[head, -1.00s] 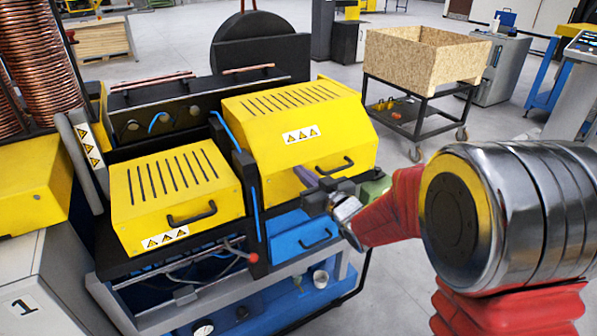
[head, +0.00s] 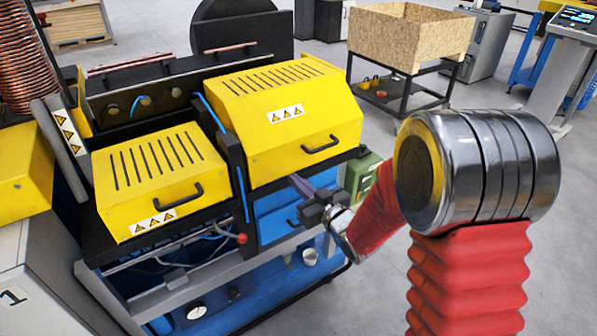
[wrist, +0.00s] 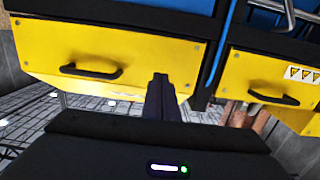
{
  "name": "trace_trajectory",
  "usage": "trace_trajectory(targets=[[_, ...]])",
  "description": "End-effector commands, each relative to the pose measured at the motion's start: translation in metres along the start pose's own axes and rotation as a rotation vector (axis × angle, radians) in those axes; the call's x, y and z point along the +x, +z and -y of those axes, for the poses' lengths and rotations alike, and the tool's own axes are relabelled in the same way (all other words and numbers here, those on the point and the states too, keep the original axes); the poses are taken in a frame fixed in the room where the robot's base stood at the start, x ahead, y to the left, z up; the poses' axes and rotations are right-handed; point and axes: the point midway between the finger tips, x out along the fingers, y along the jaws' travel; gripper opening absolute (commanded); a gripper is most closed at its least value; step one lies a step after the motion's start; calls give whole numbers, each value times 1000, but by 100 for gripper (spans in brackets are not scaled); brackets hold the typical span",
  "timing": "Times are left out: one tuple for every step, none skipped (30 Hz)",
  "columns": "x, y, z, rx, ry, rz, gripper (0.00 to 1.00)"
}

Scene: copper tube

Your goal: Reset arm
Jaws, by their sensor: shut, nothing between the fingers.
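My gripper (head: 300,184) is in front of the machine, just below the front edge of the large yellow cover (head: 290,110). Its narrow fingers are together with nothing between them. In the wrist view the shut fingers (wrist: 160,90) point at the yellow panels. The red sleeved part of my arm comes in from the right in the head view. The smaller yellow cover (head: 160,175) is to the left; both covers are down and have black handles. No held object shows.
A wooden bin on a black cart (head: 410,40) stands at the back right. A control console (head: 570,45) is at the far right. A red knob (head: 241,238) sits on the machine's front, left of my gripper.

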Motion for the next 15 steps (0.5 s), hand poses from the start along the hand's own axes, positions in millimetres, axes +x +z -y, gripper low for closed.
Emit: trace_trajectory(targets=[[0,0,0,0,0,0,0],[0,0,0,0,0,0,0],[0,0,0,1,0,0,0],[0,0,0,3,0,0,0],[0,0,0,7,0,0,0],[0,0,0,17,0,0,0],[0,0,0,29,0,0,0],[0,0,0,44,0,0,0],[0,0,0,72,0,1,0],[0,0,0,96,0,2,0],[0,1,0,125,0,3,0],[0,1,2,167,-5,7,0],[0,2,4,200,-12,12,0],[0,4,6,234,-22,18,0],[0,6,11,282,-38,29,0]])
